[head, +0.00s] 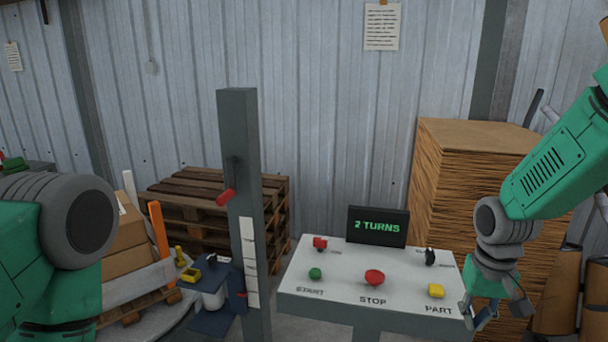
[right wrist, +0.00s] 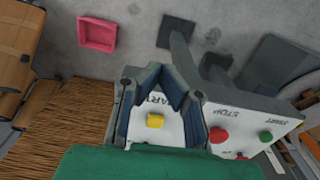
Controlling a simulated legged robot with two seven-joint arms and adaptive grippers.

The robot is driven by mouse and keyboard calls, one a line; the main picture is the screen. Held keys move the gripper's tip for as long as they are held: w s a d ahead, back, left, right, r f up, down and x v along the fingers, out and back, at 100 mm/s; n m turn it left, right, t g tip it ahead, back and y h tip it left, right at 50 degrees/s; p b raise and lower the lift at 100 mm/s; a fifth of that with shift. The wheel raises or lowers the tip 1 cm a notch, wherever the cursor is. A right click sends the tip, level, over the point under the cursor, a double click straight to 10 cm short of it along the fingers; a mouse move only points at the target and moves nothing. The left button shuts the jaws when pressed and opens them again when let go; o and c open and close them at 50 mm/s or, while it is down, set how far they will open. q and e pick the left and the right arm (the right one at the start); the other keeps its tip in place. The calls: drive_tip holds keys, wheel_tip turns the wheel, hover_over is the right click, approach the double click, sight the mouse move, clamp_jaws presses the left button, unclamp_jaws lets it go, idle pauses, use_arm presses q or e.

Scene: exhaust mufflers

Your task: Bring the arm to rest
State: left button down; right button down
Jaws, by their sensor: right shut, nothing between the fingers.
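My right gripper (head: 492,318) hangs at the right edge of the control panel, pointing down. It is shut and empty. In the right wrist view its fingers (right wrist: 163,78) show in front of the panel, with the yellow PART button (right wrist: 155,121) seen between the finger links. My right arm (head: 555,160) comes in from the upper right. My left arm (head: 50,240) shows at the left edge with a grey joint; its gripper is outside the view.
The white control panel (head: 335,275) has a red STOP button (head: 374,277), a green button (head: 315,273) and a yellow button (head: 436,290). Its screen (head: 377,226) reads "2 TURNS". A grey post (head: 241,180) with a red-handled lever stands left. Stacked sheets (head: 465,180) stand behind right.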

drive_tip(key=s+a+f+n+b, duration=0.1)
drive_tip(key=s+f+b, duration=0.2)
drive_tip(key=s+f, duration=0.6)
drive_tip(key=s+a+f+b, duration=0.15)
drive_tip(key=s+f, duration=0.25)
drive_tip(key=f, duration=0.9)
drive_tip(key=s+f+n+b, duration=0.1)
drive_tip(key=s+f, duration=0.3)
drive_tip(key=s, duration=0.4)
drive_tip(key=s+f+n+b, duration=0.1)
drive_tip(key=s+f+b, duration=0.3)
drive_tip(key=s, duration=0.4)
drive_tip(key=shift+a+f+t, duration=0.2)
drive_tip(key=shift+f+t, duration=0.1)
drive_tip(key=shift+f, duration=0.45)
drive_tip(key=shift+w, duration=0.15)
